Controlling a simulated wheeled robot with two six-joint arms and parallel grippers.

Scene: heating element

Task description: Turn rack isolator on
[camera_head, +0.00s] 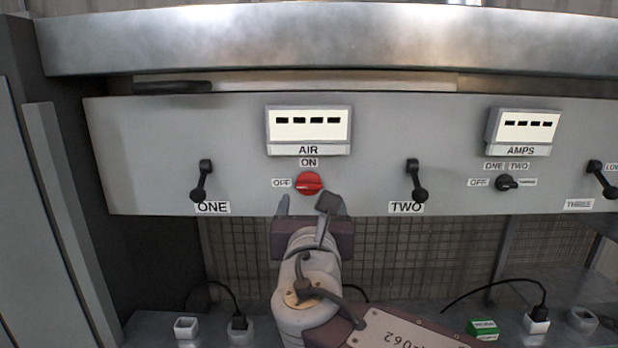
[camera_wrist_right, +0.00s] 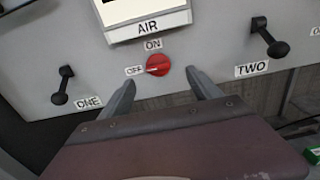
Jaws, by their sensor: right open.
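A red rotary knob (camera_head: 309,183) sits on the grey panel below the AIR display, with an ON label above it and an OFF label to its left. In the right wrist view the knob (camera_wrist_right: 158,65) shows a pale mark line pointing toward the OFF label. My right gripper (camera_head: 308,203) is open and empty, just below the knob in the head view. In the right wrist view its two fingers (camera_wrist_right: 163,85) stand apart, with the knob beyond and between their tips. I see no contact with the knob. My left gripper is not in view.
Black levers ONE (camera_head: 200,182) and TWO (camera_head: 416,182) flank the knob. A black AMPS selector (camera_head: 507,183) and lever THREE (camera_head: 604,181) are farther right. Sockets with plugs (camera_head: 238,323) and a green block (camera_head: 482,329) stand on the shelf below.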

